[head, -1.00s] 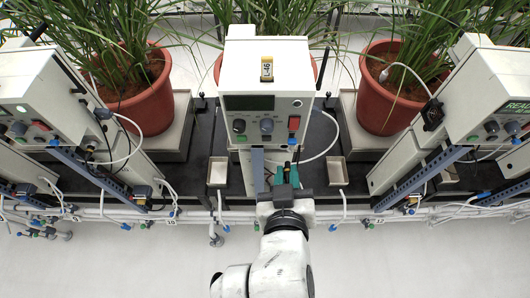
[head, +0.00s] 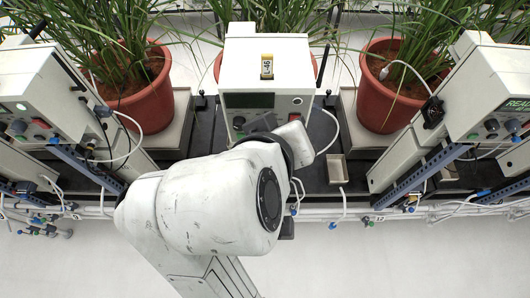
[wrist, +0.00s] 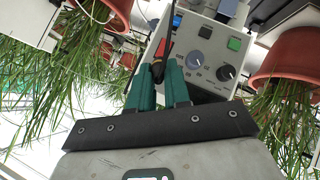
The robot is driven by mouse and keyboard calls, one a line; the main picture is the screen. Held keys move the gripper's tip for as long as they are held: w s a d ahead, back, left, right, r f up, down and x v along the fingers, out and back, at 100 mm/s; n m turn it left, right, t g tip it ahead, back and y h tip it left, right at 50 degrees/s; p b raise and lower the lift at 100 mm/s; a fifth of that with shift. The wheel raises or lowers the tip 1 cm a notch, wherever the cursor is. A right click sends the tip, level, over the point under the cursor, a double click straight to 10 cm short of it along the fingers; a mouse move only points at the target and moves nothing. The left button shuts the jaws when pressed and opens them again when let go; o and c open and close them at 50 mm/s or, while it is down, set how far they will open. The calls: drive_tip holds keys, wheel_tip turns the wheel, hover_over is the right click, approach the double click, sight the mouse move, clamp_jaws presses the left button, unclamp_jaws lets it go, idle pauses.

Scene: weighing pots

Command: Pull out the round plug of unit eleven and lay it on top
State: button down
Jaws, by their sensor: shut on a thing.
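The middle unit (head: 268,62), a white box with a small screen and knobs, stands between the units tagged 10 and 12; its own tag is not readable. In the wrist view its front panel (wrist: 207,62) shows grey knobs and coloured buttons beyond my fingers. My gripper (wrist: 160,76) has green fingers shut on a small black plug (wrist: 157,70), with a dark cable running up from it. The plug appears clear of the panel face. In the head view my arm hides the fingers and the plug.
Other units stand at left (head: 42,95) and right (head: 490,90). Potted plants (head: 392,95) with long leaves rise behind. White pipes run along the bench front. The unit's top is mostly bare.

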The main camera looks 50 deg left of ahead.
drive_tip(key=shift+w+a+r+n+h, duration=0.15)
drive_tip(key=shift+r+h, duration=0.2)
drive_tip(key=shift+r, duration=0.7)
drive_tip(key=shift+s+a+r+n+h, duration=0.15)
drive_tip(key=shift+r+h, duration=0.25)
drive_tip(key=shift+r, duration=0.7)
drive_tip(key=shift+w+a+r+n+h, duration=0.15)
drive_tip(key=shift+r+h, duration=0.2)
drive_tip(key=shift+r, duration=0.7)
wheel_tip(320, 180, up, 9)
drive_tip(key=n+h, duration=0.1)
drive_tip(key=h, duration=0.3)
hover_over(279, 50)
wheel_tip(279, 50, down, 9)
drive_tip(key=shift+r+b, duration=0.1)
drive_tip(key=shift+b, duration=0.6)
